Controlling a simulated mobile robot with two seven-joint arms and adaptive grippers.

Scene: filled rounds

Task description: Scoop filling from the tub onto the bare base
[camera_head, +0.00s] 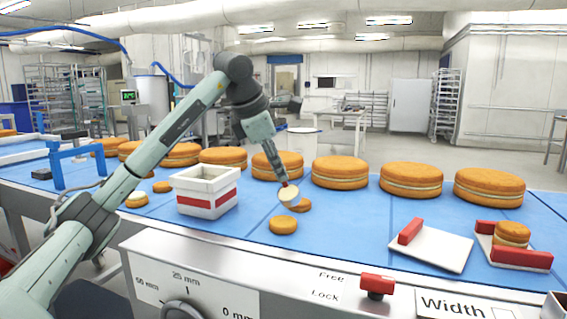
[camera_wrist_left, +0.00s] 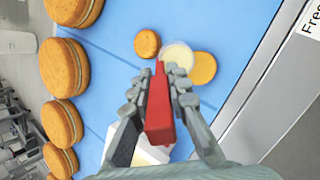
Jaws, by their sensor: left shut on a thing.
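My left gripper (camera_head: 287,182) is shut on the red handle of a scoop (camera_wrist_left: 160,105). The scoop's round head (camera_head: 289,194) is pale cream in both views; I cannot tell how much filling it holds. It hangs over the belt, between two small orange-brown rounds. The farther round (camera_head: 302,206) is partly hidden behind the scoop in the head view. The nearer round (camera_head: 283,225) has a plain top; it also shows in the left wrist view (camera_wrist_left: 206,69). The white tub (camera_head: 207,204) with a red band stands left of the scoop; its contents are hidden. My right gripper is out of view.
Large filled rounds (camera_head: 340,172) line the belt's far side. Several small rounds (camera_head: 136,201) lie left of the tub. A white plate with a red block (camera_head: 430,250) and a red-fenced plate (camera_head: 533,260) bearing a small filled round (camera_head: 511,234) are at right. A control panel (camera_head: 240,285) edges the front.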

